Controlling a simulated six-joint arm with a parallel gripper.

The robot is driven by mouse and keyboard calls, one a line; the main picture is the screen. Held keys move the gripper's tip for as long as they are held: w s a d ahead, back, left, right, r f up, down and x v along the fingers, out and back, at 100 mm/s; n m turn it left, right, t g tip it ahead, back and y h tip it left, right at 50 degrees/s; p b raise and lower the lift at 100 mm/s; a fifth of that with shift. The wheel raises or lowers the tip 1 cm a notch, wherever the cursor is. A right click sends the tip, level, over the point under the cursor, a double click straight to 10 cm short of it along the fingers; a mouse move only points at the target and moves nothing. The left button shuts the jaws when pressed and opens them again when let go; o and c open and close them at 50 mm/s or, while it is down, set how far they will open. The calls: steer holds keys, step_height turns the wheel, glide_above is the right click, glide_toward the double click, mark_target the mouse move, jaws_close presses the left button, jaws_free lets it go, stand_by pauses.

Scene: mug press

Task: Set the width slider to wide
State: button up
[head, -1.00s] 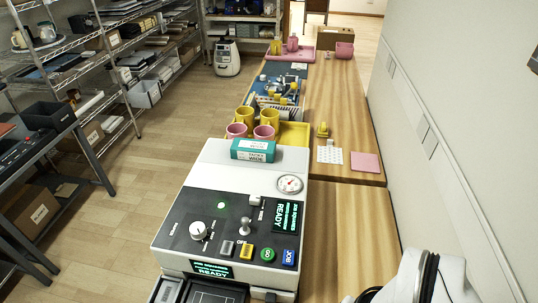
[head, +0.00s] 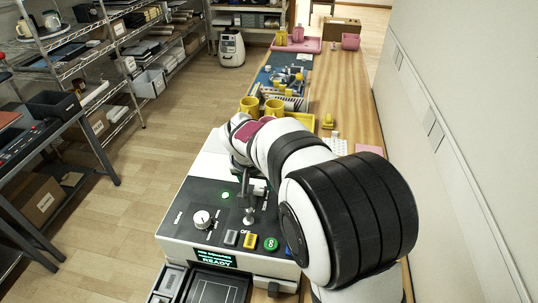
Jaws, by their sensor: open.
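The press (head: 190,228) is a white machine with a dark control panel. The width slider's small pale knob (head: 260,188) shows at the upper right of the panel, partly covered by my gripper. My gripper (head: 246,190) points down over the panel at the slider. Its jaws are open, and I cannot tell whether the fingers touch the knob. My arm hides the slider's labels, the gauge and the right part of the panel.
A toggle lever (head: 249,216), a round white dial (head: 201,219), a yellow button (head: 250,240) and a green button (head: 271,243) lie close by. Yellow mugs (head: 250,106) stand behind the press. A wall (head: 460,120) bounds the right side.

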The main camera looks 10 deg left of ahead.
mark_target(259, 190)
steer(key=shift+x, duration=1.3)
jaws_close()
